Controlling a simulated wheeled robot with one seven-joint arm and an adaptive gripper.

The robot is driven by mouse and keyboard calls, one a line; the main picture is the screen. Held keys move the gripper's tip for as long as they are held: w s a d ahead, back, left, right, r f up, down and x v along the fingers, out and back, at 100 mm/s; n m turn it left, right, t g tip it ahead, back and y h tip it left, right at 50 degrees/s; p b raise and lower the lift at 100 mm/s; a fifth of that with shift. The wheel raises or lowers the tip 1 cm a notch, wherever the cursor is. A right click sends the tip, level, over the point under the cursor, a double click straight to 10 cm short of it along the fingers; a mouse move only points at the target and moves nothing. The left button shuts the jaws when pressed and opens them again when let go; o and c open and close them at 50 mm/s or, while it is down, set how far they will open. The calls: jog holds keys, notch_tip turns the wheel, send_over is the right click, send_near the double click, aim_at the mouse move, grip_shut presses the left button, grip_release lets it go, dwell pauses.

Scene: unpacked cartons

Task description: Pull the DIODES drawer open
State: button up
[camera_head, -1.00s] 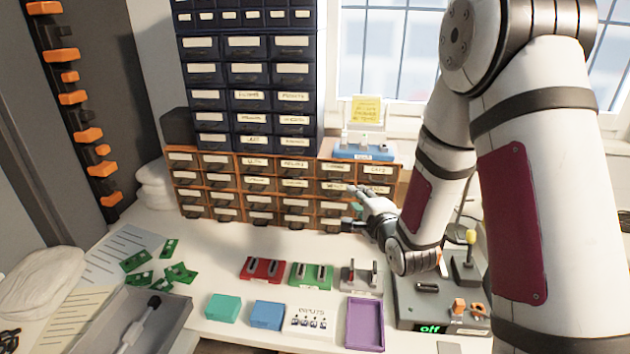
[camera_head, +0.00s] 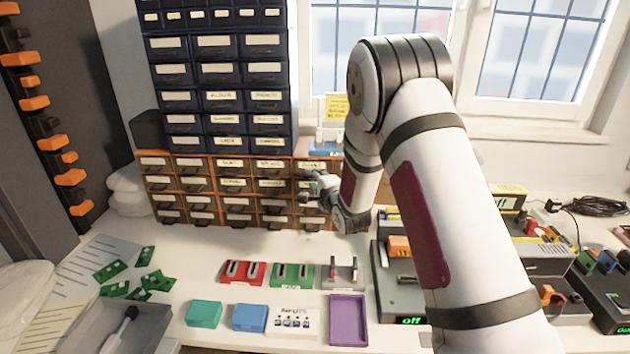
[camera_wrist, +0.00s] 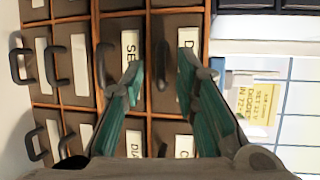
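My gripper (camera_head: 310,190) is in front of the orange-framed drawer cabinet (camera_head: 151,178), near its right side. In the wrist view my gripper (camera_wrist: 159,64) is open, its two green fingers apart on either side of a dark drawer handle (camera_wrist: 162,66). That handle's drawer has a white label (camera_wrist: 186,42) starting with "D"; the right finger covers the rest, so I cannot read the full word. A drawer labelled "SE..." (camera_wrist: 130,44) lies left of it, partly behind the left finger. Whether the fingers touch the handle I cannot tell. The drawers in view look closed.
A dark blue drawer cabinet (camera_head: 221,87) stands above the orange one. On the bench are a red block (camera_head: 243,272), a green block (camera_head: 292,275), a purple tray (camera_head: 348,319) and a grey device (camera_head: 410,320) reading "off". A yellow note (camera_wrist: 259,103) is near the window.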

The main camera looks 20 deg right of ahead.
jog(key=shift+w, duration=0.2)
jog(key=shift+c, duration=0.4)
grip_shut()
jog(key=s+a+p, duration=0.3)
jog(key=s+p, duration=0.1)
jog(key=s, duration=0.6)
jog(key=shift+s+a, duration=0.25)
jog(key=shift+s, duration=0.15)
jog(key=shift+f, duration=0.1)
jog(key=shift+o, duration=0.4)
grip_release()
